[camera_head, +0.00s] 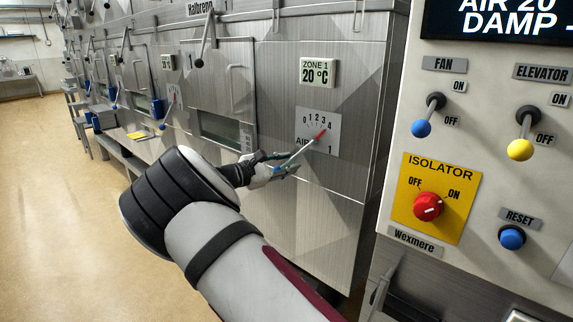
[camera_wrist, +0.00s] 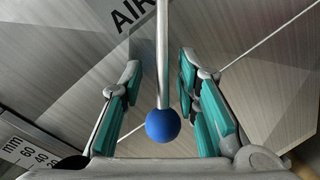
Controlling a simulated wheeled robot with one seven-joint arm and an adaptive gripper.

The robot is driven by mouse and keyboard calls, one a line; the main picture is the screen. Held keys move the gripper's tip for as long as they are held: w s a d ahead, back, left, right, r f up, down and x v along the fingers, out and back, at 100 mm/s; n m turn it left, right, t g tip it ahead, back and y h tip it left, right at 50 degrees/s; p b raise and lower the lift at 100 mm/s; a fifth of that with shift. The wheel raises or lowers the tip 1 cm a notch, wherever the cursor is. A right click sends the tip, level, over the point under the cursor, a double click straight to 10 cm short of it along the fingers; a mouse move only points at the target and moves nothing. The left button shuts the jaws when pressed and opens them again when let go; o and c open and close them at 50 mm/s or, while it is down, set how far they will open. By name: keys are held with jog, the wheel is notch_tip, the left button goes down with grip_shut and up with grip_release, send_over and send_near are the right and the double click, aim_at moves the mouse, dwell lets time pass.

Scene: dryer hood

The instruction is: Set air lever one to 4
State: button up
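Air lever one (camera_head: 303,152) is a thin metal rod on a pale scale plate (camera_head: 318,122) marked 0 to 4 and labelled AIR 1. Its red pointer end points up and right, close to the 4. The rod slants down and left to my gripper (camera_head: 280,164), which partly hides its blue ball end. In the wrist view the rod runs down between the fingers of my gripper (camera_wrist: 160,80) to the blue ball (camera_wrist: 163,125). The fingers are open on either side, with visible gaps to the rod and ball.
A ZONE 1 display (camera_head: 318,72) reading 20 °C is above the plate. On the right stands a control panel with a red isolator knob (camera_head: 428,206) and several switches. Further levers line the metal wall to the left. The floor (camera_head: 60,190) at left is clear.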

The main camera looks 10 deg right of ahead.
jog(key=f+v, duration=0.1)
jog(key=v, duration=1.1)
jog(key=shift+r, duration=0.45)
jog(key=s+d+r+m+g+y+p, duration=0.3)
jog(key=s+d+r+m+y, duration=0.1)
jog(key=s+d, duration=0.55)
jog(key=s+d+r+m+g+y+p, duration=0.2)
jog(key=s+d+r+m+g+y, duration=0.2)
jog(key=s+d, duration=0.5)
jog(key=s+a+r+m+t+y+p, duration=0.1)
jog(key=s+r+m+y+p, duration=0.1)
jog(key=s, duration=0.8)
jog(key=s+a+r+m+t+y+p, duration=0.1)
jog(key=s+a+r+m+y+p, duration=0.1)
jog(key=s, duration=0.9)
jog(key=s+a+r+m+t+y+p, duration=0.1)
jog(key=s+a+r+m+y+p, duration=0.1)
jog(key=s, duration=0.8)
jog(key=shift+s+r+m+t+y, duration=0.4)
jog(key=shift+m+y, duration=0.3)
jog(key=shift+m, duration=0.4)
